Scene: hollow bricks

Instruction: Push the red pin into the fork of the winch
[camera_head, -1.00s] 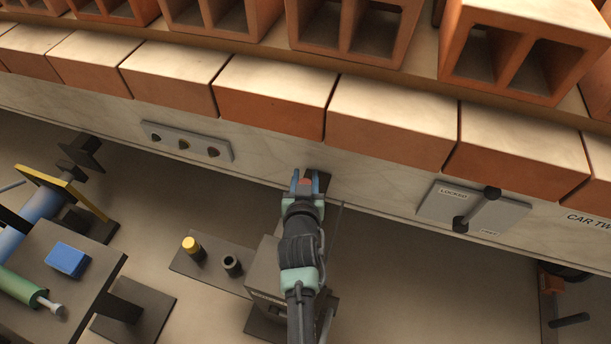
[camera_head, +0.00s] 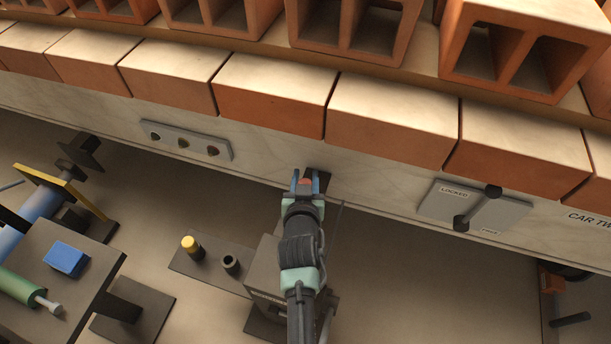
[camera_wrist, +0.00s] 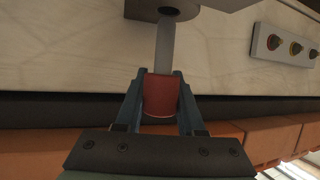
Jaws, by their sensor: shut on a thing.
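The red pin has a red cylindrical head (camera_wrist: 161,97) and a grey shank (camera_wrist: 165,45). My gripper (camera_wrist: 160,78) is shut on the red head, with one blue finger on each side. In the wrist view the shank runs up to a dark round hole in a grey fork part (camera_wrist: 179,12). The shank's tip is at this opening; how deep it sits I cannot tell. In the head view my gripper (camera_head: 307,184) is at the pale wall, with the red head (camera_head: 305,182) between the fingers and the dark fork part (camera_head: 322,178) just behind. My arm hides much of the winch.
A plate with a yellow-capped post (camera_head: 190,245) and a short dark socket (camera_head: 231,263) lies left of my arm. A lever plate marked LOCKED (camera_head: 478,208) is on the wall to the right. A panel with three round indicators (camera_head: 185,142) is to the left. Bricks line the top.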

